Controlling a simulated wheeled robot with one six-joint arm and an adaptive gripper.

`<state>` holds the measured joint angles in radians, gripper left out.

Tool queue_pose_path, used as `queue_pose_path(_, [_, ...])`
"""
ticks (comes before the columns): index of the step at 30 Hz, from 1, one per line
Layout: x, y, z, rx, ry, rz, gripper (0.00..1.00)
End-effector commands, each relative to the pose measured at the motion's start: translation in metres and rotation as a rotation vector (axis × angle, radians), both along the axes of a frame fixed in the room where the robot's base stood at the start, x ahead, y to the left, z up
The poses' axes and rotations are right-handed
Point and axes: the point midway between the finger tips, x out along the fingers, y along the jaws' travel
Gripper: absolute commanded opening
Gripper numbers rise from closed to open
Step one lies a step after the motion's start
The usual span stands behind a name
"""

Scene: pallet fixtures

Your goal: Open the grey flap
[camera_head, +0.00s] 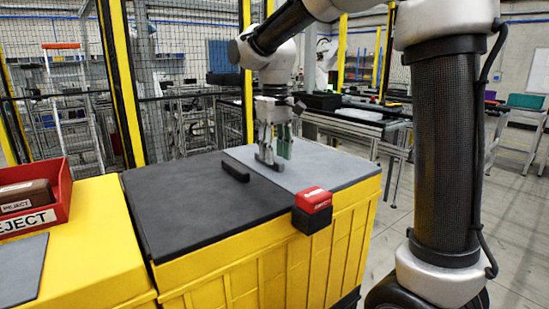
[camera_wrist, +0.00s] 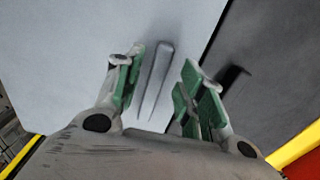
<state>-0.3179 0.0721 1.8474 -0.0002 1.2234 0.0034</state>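The grey flap (camera_head: 325,166) lies flat and closed on the right half of the yellow box's top. Its slim grey handle bar (camera_wrist: 158,82) stands out from the flap in the wrist view, and in the head view it is partly hidden by the fingers. My gripper (camera_head: 275,152) is just above the flap at this handle, pointing down. In the wrist view, its two green-padded fingers (camera_wrist: 160,85) are apart, one on each side of the handle, with gaps on both sides. I cannot tell how far the fingertips are above the flap.
A dark flap (camera_head: 195,200) with a black handle (camera_head: 235,172) lies next to the grey one. A red-and-black block (camera_head: 313,208) sits at the box's front edge. A red REJECT bin (camera_head: 62,195) stands at the left. Yellow posts and mesh fencing (camera_head: 180,80) are behind.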

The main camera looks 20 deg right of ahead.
Motion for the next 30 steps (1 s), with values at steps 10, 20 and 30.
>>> queue_pose_path(10, [0.0,0.0,-0.021,0.0,-0.001,0.0,0.39])
queue_pose_path(20, [0.0,0.0,-0.02,0.0,-0.001,0.0,0.03])
queue_pose_path(30, [0.0,-0.001,-0.018,0.01,0.001,-0.001,0.0])
